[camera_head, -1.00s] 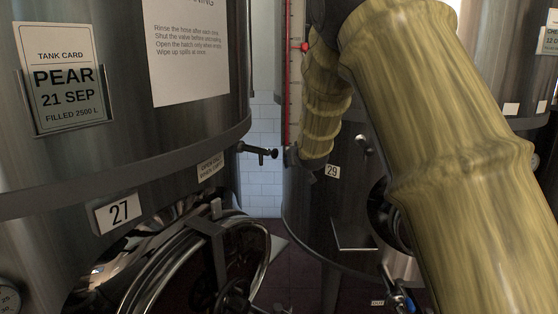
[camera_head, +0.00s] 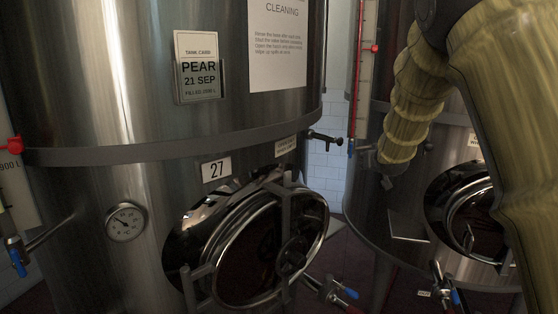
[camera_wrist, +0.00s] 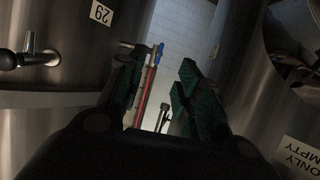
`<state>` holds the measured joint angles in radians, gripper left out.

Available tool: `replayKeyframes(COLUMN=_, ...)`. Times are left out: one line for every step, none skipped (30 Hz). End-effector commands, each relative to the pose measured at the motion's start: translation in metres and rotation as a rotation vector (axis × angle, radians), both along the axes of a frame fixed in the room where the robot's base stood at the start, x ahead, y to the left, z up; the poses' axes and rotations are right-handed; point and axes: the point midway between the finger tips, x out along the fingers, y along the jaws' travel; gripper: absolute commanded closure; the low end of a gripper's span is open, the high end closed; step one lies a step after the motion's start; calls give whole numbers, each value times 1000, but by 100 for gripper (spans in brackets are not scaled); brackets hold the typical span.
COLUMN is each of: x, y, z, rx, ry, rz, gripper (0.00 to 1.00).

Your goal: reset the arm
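My arm, in a yellowish ribbed sleeve, comes down from the upper right in the head view and bends toward the gap between two steel tanks. My gripper (camera_wrist: 158,88) shows in the wrist view with its two dark fingers apart and nothing held between them. Behind the gap between the fingers are a red upright strip, a blue-tipped part and white tiles. In the head view the arm's end is small and dark, and the fingers cannot be made out there.
Steel tank 27 (camera_head: 110,185) fills the left, with a round hatch (camera_head: 250,250), a dial gauge (camera_head: 126,222), a tank card (camera_head: 199,68) and a black spout (camera_head: 325,138). Another steel tank (camera_head: 360,220) stands close behind the arm. Blue-handled valves (camera_head: 455,296) project low. A tiled strip shows between the tanks.

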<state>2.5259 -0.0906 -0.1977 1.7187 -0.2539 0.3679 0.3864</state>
Motion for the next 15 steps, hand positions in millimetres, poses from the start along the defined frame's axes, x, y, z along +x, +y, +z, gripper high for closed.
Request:
replayKeyframes(x=-1, y=0, z=-6, rx=1, ry=7, rz=0, gripper=65)
replayKeyframes(x=-2, y=0, z=-12, rx=2, ry=14, rz=1, gripper=65)
replayKeyframes(x=-4, y=1, z=-18, rx=2, ry=20, rz=1, gripper=65)
replayKeyframes(x=-5, y=1, z=-23, rx=3, ry=25, rz=1, gripper=65)
replayKeyframes(x=-6, y=1, z=-28, rx=3, ry=31, rz=1, gripper=65)
replayKeyframes(x=-8, y=1, z=-35, rx=4, ry=39, rz=1, gripper=65)
replayKeyframes(x=-9, y=1, z=-41, rx=6, ry=46, rz=2, gripper=65)
replayKeyframes(x=-11, y=2, z=-47, rx=7, ry=53, rz=2, gripper=65)
replayKeyframes(x=-13, y=2, z=-55, rx=8, ry=61, rz=2, gripper=65)
replayKeyframes(x=-15, y=2, z=-60, rx=8, ry=67, rz=2, gripper=65)
replayKeyframes(x=-16, y=2, z=-66, rx=9, ry=73, rz=3, gripper=65)
replayKeyframes(x=-20, y=2, z=-77, rx=11, ry=85, rz=3, gripper=65)
replayKeyframes(x=-22, y=3, z=-84, rx=12, ry=93, rz=2, gripper=65)
replayKeyframes(x=-25, y=3, z=-91, rx=13, ry=102, rz=3, gripper=65)
replayKeyframes(x=-28, y=3, z=-102, rx=15, ry=115, rz=3, gripper=65)
